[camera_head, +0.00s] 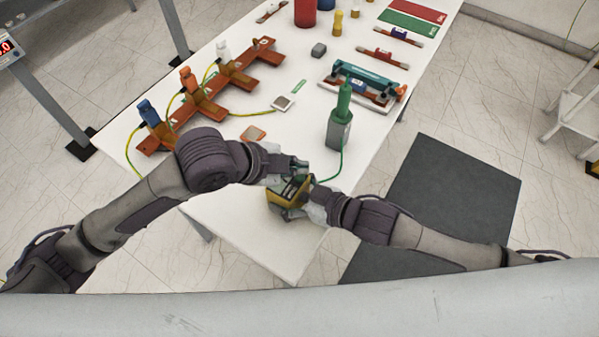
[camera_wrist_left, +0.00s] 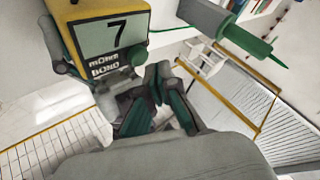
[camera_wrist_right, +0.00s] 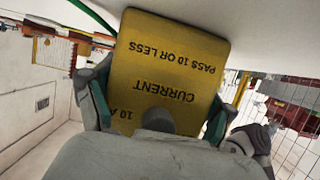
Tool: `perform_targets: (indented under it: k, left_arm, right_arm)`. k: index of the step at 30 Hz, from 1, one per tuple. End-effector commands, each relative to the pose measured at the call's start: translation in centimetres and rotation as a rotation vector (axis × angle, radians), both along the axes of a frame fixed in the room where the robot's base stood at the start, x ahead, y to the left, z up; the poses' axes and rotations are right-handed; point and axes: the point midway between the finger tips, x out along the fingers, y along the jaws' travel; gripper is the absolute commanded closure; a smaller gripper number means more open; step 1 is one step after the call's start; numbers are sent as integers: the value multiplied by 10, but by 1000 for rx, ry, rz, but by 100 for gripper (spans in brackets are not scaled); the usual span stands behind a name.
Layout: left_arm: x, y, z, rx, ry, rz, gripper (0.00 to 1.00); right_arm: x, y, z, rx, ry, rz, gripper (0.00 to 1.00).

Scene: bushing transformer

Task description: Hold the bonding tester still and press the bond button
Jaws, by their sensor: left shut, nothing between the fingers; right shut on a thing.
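The bonding tester (camera_head: 275,197) is a yellow box held over the near end of the table. My right gripper (camera_head: 291,209) is shut on it from the near side. In the right wrist view its yellow face (camera_wrist_right: 172,60) has printed text, and the fingers clasp both sides. In the left wrist view the tester (camera_wrist_left: 111,37) shows a "7" on its display and a "BOND" label. A green round bond button (camera_wrist_left: 138,55) is beside the label. My left gripper (camera_head: 303,164) is shut and empty, its fingertips close to the button; I cannot tell if they touch.
A green probe (camera_head: 344,100) stands in a grey holder (camera_head: 339,131) to the right, with a green cable running toward the tester. A brown busbar frame (camera_head: 215,107) with clamps lies at the far left. The near table corner (camera_head: 240,235) is bare.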

Motion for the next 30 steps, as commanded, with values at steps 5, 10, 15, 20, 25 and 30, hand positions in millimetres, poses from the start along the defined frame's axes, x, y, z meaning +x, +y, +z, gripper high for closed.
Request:
perform_targets:
  k: [5, 10, 15, 20, 25, 30]
  left_arm:
    - [0, 0, 0, -1, 0, -1, 100]
    - [0, -1, 6, -2, -1, -1, 100]
    - [0, -1, 23, -1, -3, -1, 100]
    - [0, 0, 39, -2, -3, -1, 100]
    - [0, 0, 49, -1, 0, -1, 100]
    - [0, 0, 50, 0, 1, 1, 100]
  right_arm:
    - [-1, 0, -1, -2, 3, 0, 75]
    - [0, 0, -1, -2, 3, 0, 75]
    - [-1, 0, -1, -2, 3, 0, 75]
    - [0, 0, -1, -2, 3, 0, 75]
    - [-1, 0, -1, -2, 3, 0, 75]
    - [0, 0, -1, -2, 3, 0, 75]
